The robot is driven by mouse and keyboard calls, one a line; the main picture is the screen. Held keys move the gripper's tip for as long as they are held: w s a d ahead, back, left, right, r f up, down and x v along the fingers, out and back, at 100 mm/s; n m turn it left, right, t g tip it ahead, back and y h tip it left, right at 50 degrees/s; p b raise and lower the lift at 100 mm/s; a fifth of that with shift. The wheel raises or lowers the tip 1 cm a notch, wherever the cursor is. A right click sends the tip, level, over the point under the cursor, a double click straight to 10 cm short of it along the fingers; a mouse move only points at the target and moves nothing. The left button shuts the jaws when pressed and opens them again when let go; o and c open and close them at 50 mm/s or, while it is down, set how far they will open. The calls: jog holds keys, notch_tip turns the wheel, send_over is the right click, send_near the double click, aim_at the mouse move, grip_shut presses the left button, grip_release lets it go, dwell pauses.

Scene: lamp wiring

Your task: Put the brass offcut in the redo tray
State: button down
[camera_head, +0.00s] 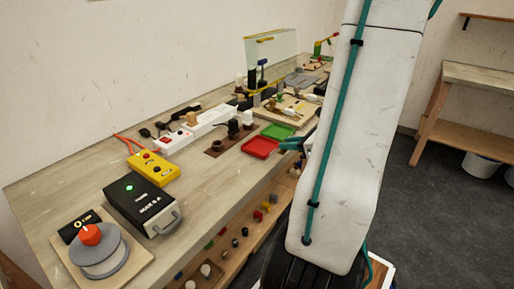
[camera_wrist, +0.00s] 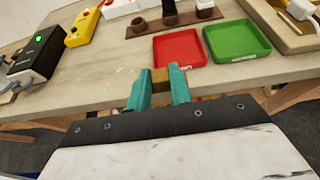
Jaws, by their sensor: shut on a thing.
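The brass offcut (camera_wrist: 160,80) is a small brown-gold block between the two teal fingers of my gripper (camera_wrist: 159,86) in the wrist view. The fingers are shut on it. It is held in front of the near edge of the red tray (camera_wrist: 157,51), apart from the tray as far as I can see. The red tray also shows in the head view (camera_head: 260,148) and looks empty. In the head view my gripper (camera_head: 286,147) is partly hidden behind my arm, just right of the red tray. A label on the red tray's front is too small to read surely.
A green tray (camera_wrist: 237,41) sits right of the red one. Behind them is a brown holder (camera_wrist: 178,20). A black box (camera_head: 142,206) and a yellow box (camera_head: 153,169) stand to the left. The bench top (camera_wrist: 103,86) is clear in front of the red tray.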

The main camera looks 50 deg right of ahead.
jog(key=s+d, duration=0.2)
jog(key=s, duration=0.2)
send_over(264, 149)
notch_tip(264, 149, down, 2)
jog(key=shift+s+a, duration=0.15)
jog(key=shift+f, duration=1.75)
jog(key=shift+f, duration=0.1)
jog(key=c, duration=1.3)
grip_release()
jog(key=shift+o, duration=0.2)
